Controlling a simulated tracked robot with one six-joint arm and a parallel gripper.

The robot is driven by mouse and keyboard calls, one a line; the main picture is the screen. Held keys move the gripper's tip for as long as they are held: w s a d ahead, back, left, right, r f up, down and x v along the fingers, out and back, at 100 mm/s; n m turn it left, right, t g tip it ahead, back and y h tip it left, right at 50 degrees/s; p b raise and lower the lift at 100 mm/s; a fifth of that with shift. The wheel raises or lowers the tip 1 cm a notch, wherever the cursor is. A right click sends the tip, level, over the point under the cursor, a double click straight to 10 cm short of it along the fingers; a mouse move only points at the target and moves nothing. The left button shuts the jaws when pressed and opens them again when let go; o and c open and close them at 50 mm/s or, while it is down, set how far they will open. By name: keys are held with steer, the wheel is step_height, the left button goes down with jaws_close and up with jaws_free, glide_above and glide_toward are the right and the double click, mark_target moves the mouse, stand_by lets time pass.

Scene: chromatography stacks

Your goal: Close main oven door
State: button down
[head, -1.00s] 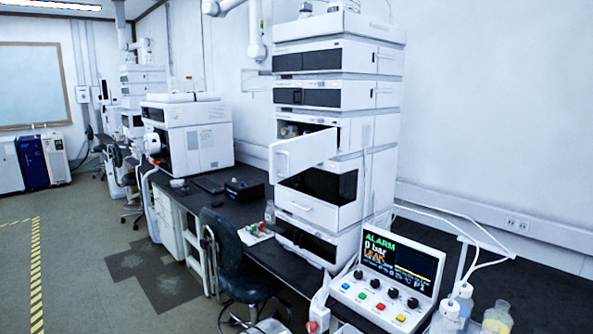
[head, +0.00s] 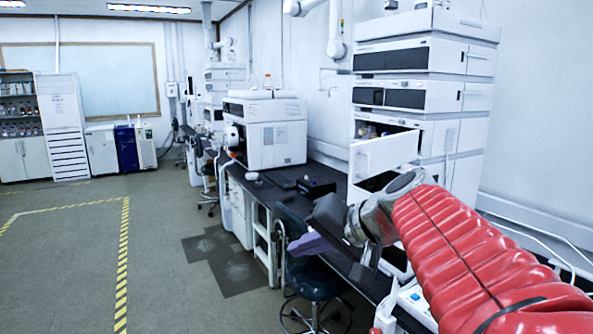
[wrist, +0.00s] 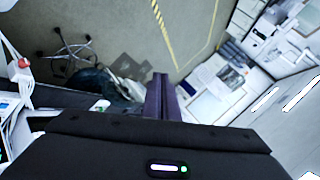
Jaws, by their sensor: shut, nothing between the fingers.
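The instrument stack (head: 465,105) stands at the right on the dark bench in the head view. A white door (head: 384,153) on its middle unit is swung open toward the front left, with the opening showing behind it. The compartment below is mostly hidden by my red-sleeved arm. My gripper (head: 300,250) is left of and below the open door, apart from it, over the bench's front edge. Its purple fingers are shut together and empty, and also show in the wrist view (wrist: 160,82). The door does not show clearly in the wrist view.
A dark chair (head: 308,272) stands at the bench front, below my gripper. A white instrument (head: 265,132) and a black box (head: 316,187) sit farther back on the bench. The floor to the left is open, with yellow-striped tape (head: 123,255).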

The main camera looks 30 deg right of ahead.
mark_target(369, 168)
steer(key=s+d+r+m+t, duration=0.2)
steer(key=d+r+m, duration=0.1)
steer(key=d, duration=0.6)
steer(key=s+d+r+m+t+h, duration=0.1)
steer(key=d+r+m+t, duration=0.2)
steer(key=d, duration=0.6)
steer(key=s+d+r+m+t, duration=0.2)
steer(key=d+r, duration=0.1)
steer(key=d, duration=0.6)
steer(key=shift+s+r+m+t+h, duration=0.3)
steer(key=shift+s+r+m+h, duration=0.05)
steer(key=shift+m+h, duration=0.05)
steer(key=w, duration=0.4)
steer(key=w+a, duration=0.1)
steer(key=w, duration=0.9)
steer(key=shift+a+f, duration=0.15)
steer(key=shift+a, duration=0.1)
